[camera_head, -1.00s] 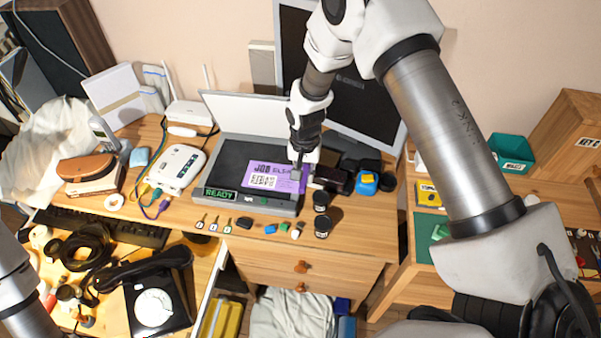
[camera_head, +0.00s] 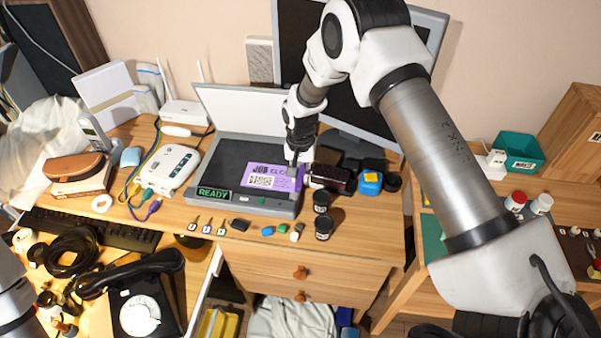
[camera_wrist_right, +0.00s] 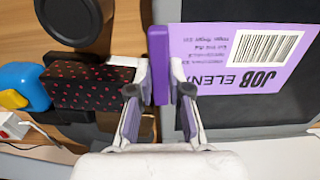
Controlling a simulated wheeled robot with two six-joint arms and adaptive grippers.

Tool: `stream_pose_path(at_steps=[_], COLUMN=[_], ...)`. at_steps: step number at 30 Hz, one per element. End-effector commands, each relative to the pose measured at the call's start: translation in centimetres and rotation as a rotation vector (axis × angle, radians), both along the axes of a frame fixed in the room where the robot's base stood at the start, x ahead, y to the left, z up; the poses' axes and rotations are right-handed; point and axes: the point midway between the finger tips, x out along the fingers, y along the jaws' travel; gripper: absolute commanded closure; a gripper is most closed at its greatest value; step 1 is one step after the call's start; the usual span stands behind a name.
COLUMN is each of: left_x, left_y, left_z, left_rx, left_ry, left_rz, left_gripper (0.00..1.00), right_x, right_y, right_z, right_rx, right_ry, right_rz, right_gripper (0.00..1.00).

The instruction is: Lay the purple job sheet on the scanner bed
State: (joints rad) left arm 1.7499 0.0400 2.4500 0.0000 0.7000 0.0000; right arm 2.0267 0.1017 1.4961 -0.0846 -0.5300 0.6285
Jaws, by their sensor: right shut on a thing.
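The purple job sheet (camera_head: 268,172) lies flat over the right part of the dark scanner bed (camera_head: 228,158), its print and barcode facing up. It also shows in the right wrist view (camera_wrist_right: 225,50). I cannot tell whether it touches the glass. Its darker purple edge strip (camera_wrist_right: 160,62) is between the fingers of my right gripper (camera_wrist_right: 158,95), which is shut on it at the scanner's right side. The scanner lid (camera_head: 238,110) stands open behind, and a green READY display (camera_head: 214,193) is lit at the front. My left gripper is out of view.
A dark red-dotted box (camera_head: 332,178) and a blue-yellow item (camera_head: 370,181) stand right of the gripper. Two black jars (camera_head: 322,214) are in front. Small items line the desk's front. A monitor (camera_head: 352,100) stands behind.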

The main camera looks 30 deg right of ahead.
Motion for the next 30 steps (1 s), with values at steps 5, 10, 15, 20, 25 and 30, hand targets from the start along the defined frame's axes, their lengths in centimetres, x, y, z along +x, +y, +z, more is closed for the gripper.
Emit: stream_pose_path(at_steps=[5, 10, 15, 20, 25, 30], left_x=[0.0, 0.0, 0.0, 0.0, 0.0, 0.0], left_y=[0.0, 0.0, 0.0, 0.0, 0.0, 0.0], left_z=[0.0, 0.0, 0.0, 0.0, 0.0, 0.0], left_rx=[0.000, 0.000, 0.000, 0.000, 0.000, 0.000], left_ry=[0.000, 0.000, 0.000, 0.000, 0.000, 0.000], left_rz=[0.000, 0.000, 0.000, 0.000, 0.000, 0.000], left_gripper=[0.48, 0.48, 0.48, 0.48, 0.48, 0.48], right_x=[0.0, 0.0, 0.0, 0.0, 0.1, 0.2], right_y=[0.0, 0.0, 0.0, 0.0, 0.0, 0.0], right_z=[0.0, 0.0, 0.0, 0.1, 1.8, 6.0], right_rx=[0.000, 0.000, 0.000, 0.000, 0.000, -0.001], right_ry=[0.000, 0.000, 0.000, 0.001, -0.002, -0.004], right_rz=[0.000, 0.000, 0.000, 0.000, 0.000, 0.001], right_gripper=[1.00, 0.53, 0.53, 0.53, 0.53, 0.53])
